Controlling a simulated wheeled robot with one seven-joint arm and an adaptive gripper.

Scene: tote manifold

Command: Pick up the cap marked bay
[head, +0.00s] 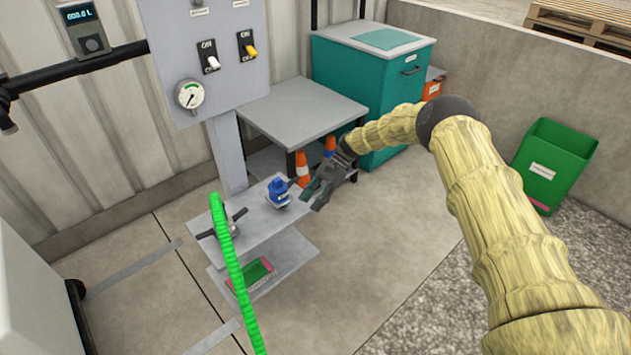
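A blue object (278,190), perhaps a cap, sits upright on the grey upper shelf (262,217) below the switch panel. No marking "bay" can be read on it from here. My gripper (311,200) is just to the right of the blue object, pointing down and left toward the shelf edge. Its two dark fingers look spread apart, with nothing seen between them. The gripper appears apart from the blue object.
A green hose (232,272) rises in front of the shelves, near a dark-handled fitting (233,230). A tray (252,273) lies on the lower shelf. A grey table (303,112) and teal bin (370,90) stand behind.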

